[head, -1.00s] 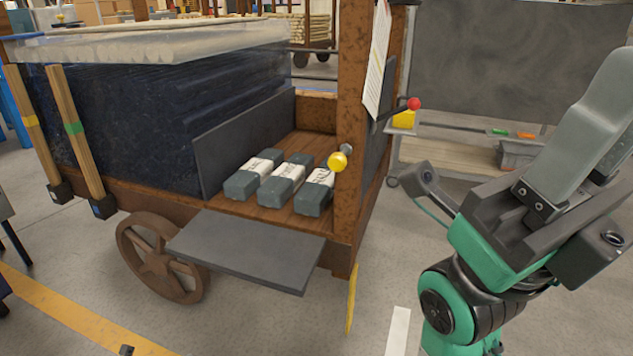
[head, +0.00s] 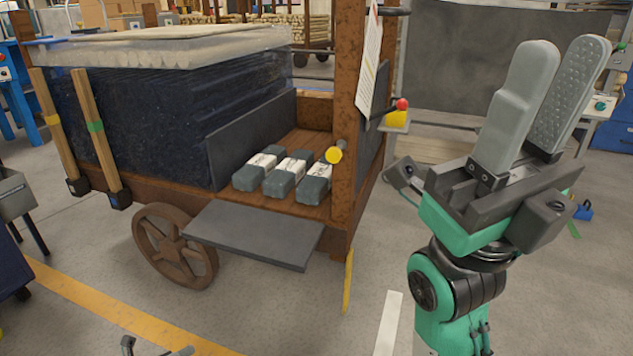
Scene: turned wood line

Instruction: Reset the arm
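My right gripper (head: 566,50) is raised at the right of the head view, its grey fingers pointing up. The fingers stand apart with nothing between them, and the ribbed inner pad of the far finger shows. It is in the air to the right of the wooden cart, clear of it. Small dark parts at the bottom edge, left of centre, look like a bit of my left gripper (head: 150,347). Its fingers cannot be made out.
The wooden cart (head: 345,140) holds several dark blocks with white labels (head: 284,176) on its deck. A grey flap (head: 254,234) juts out in front. A lever with a red knob (head: 402,104) sticks out toward my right gripper.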

